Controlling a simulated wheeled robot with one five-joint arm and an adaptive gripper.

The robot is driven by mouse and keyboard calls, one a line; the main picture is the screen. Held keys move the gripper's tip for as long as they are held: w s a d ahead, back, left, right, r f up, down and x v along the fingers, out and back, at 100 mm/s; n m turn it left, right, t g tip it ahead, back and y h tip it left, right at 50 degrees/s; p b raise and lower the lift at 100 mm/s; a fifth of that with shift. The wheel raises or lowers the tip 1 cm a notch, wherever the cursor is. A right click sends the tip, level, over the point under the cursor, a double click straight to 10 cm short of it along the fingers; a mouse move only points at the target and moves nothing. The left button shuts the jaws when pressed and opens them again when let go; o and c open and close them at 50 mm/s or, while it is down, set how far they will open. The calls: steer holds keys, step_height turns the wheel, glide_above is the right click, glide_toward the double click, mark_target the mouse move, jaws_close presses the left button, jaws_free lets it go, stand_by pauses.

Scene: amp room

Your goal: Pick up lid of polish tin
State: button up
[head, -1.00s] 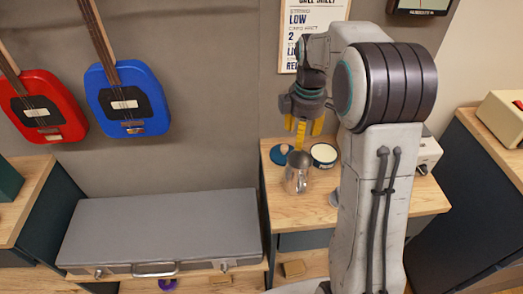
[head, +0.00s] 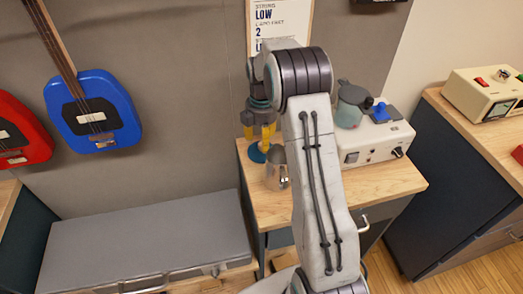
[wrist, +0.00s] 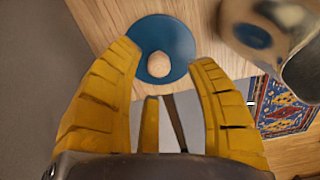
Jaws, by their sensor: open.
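The blue round lid (head: 255,154) with a pale wooden knob lies flat on the wooden bench top, partly hidden behind a metal jug. In the wrist view the lid (wrist: 172,35) is between the two yellow fingertips, with its knob close to the middle. My gripper (head: 261,134) is above the lid, pointing down. The wrist view shows my gripper (wrist: 163,55) open, with nothing held. The open tin is not visible now; my arm covers that part of the bench.
The metal jug (head: 277,172) stands right beside the lid and at the upper right of the wrist view. A white box (head: 372,143) with knobs stands on the bench's right side. A grey case (head: 150,235) lies low at left. A blue guitar (head: 95,112) hangs on the wall.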

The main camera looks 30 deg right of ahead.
mark_target(254, 151)
steer(key=shift+f, duration=1.45)
steer(key=shift+c, duration=0.4)
jaws_close()
